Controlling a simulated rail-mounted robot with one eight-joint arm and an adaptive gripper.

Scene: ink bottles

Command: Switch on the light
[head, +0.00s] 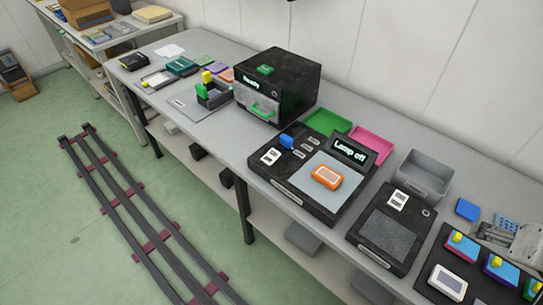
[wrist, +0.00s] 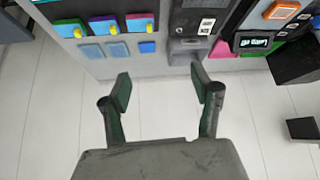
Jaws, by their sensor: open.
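A black lamp unit (head: 295,196) stands on the grey bench, with a small display (head: 349,151) reading "Lamp off". The unit has a blue knob or button (head: 287,141), white-labelled parts at its left and a pale grey pad with an orange block (head: 326,177) on it. In the wrist view the display (wrist: 257,43) shows at the upper right, near the orange block (wrist: 281,9). My gripper (wrist: 161,88) is open and empty, its two dark fingers spread, with pale floor or wall panels behind them. It does not show in the head view.
A black oven-like box (head: 290,87) reading "Ready" stands left of the lamp unit. Another black panel (head: 383,248) and an open grey bin (head: 418,180) are to its right. Green (head: 328,118) and pink (head: 371,141) trays lie behind.

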